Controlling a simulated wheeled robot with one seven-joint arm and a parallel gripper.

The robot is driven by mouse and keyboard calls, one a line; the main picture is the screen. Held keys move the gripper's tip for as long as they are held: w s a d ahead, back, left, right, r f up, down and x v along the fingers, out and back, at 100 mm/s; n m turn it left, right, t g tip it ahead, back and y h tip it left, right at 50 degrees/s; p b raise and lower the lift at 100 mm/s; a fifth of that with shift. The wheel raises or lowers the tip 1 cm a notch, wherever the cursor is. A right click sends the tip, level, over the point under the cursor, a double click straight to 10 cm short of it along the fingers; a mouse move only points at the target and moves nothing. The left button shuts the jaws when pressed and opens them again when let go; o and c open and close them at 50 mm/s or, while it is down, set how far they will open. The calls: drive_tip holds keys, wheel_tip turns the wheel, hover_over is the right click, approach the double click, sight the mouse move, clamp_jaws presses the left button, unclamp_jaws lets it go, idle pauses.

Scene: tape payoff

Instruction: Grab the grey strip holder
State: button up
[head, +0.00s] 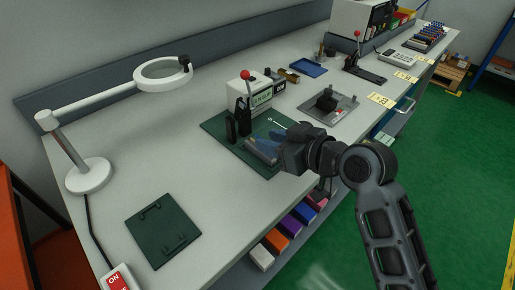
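A small grey elongated piece (260,151), which looks like the grey strip holder, lies on the front part of the dark green mat (215,125). A bluish, partly see-through shape shows just beside it. My gripper (277,148) reaches in from the right, over the right side of the mat and close to the grey piece. The dark wrist hides part of the mat, and the fingers are too small and covered to tell whether they are open or touching it.
A white device (262,97) with a red-knobbed lever stands behind on the mat. A grey plate (343,107) with a black block is to the right. A magnifier lamp (90,176) and dark green tray (163,222) are left. Bare bench surrounds the tray.

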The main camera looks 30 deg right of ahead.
drive_tip(key=x, duration=0.4)
drive_tip(key=shift+c, duration=0.2)
clamp_jaws()
